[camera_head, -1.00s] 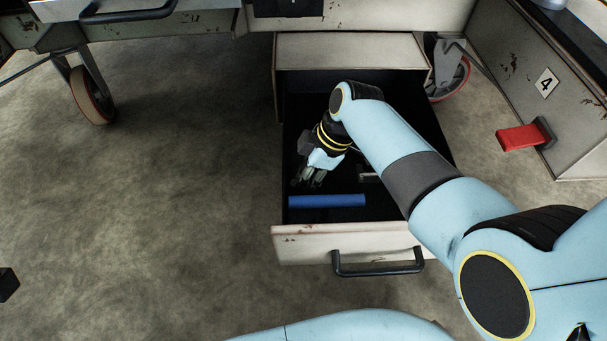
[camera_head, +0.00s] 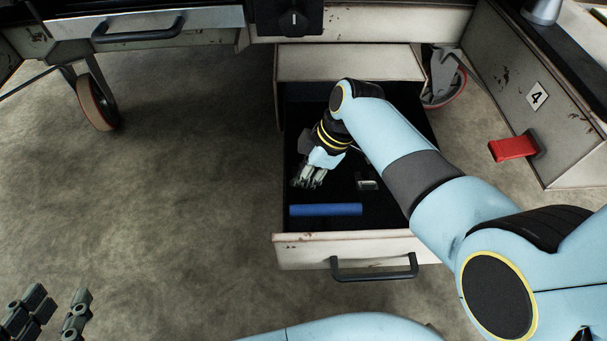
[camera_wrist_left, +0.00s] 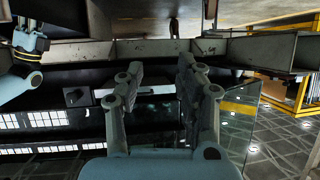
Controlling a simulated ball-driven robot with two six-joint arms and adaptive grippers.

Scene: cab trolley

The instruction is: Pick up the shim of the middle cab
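In the head view the middle cab's drawer (camera_head: 350,247) is pulled open. A blue bar (camera_head: 325,210) lies in it near the front wall. A small grey metal piece (camera_head: 367,184) lies further back, partly beside my right arm. I cannot tell which of the two is the shim. My right gripper (camera_head: 306,180) is inside the drawer, behind and left of the blue bar and apart from it in the picture. Its fingers look close together, and their gap is unclear. My left gripper (camera_head: 52,318) is open and empty at the lower left, away from the drawer. It also shows in the left wrist view (camera_wrist_left: 155,80).
A caster wheel (camera_head: 97,102) stands at the upper left. The concrete floor (camera_head: 180,190) left of the drawer is clear. My right arm crosses the drawer's right side.

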